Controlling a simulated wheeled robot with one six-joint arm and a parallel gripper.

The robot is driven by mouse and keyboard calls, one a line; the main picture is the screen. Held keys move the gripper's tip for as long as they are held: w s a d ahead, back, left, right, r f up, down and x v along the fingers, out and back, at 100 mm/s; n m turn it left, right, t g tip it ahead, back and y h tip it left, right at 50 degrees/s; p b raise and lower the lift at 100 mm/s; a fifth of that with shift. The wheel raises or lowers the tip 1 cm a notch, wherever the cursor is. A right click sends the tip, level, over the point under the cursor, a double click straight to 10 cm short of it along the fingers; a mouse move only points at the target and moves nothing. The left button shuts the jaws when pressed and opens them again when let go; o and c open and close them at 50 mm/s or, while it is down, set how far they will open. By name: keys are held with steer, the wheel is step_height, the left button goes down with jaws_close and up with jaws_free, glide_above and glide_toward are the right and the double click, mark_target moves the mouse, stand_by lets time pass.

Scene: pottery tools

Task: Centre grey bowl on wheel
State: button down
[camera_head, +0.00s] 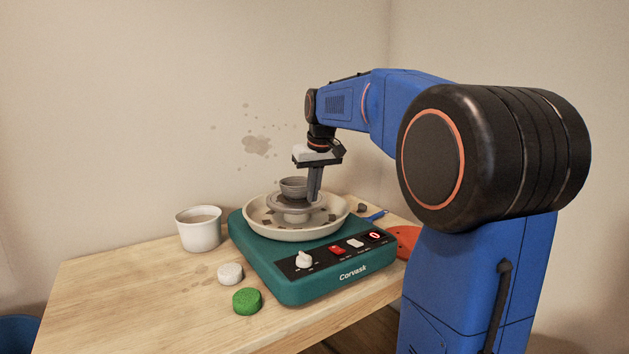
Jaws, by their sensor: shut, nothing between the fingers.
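The small grey bowl (292,187) stands upright on the grey wheel head (309,204) of the teal pottery wheel (262,262). It appears to sit toward the left and back of the disc. My gripper (313,198) points down just right of the bowl, its fingers shut and empty. The fingertips are close to the bowl's right side and low over the wheel head. I cannot tell whether they touch the bowl or the disc. The fingers hide part of the wheel head.
A cream splash pan (263,224) with dark clay bits rings the wheel head. A white cup (199,230) stands at left. A white puck (230,273) and a green puck (247,301) lie in front. An orange disc (404,240) lies at right. The table's left front is clear.

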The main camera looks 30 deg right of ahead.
mark_target(303, 196)
steer(key=w, duration=0.1)
steer(key=w+f, duration=0.1)
steer(key=shift+w+d, duration=0.15)
steer(key=shift+w, duration=0.15)
steer(key=shift+w+d, duration=0.1)
steer(key=shift+w, duration=0.7)
steer(key=shift+w+d, duration=0.15)
steer(key=shift+w, duration=1)
steer(key=shift+r, duration=0.1)
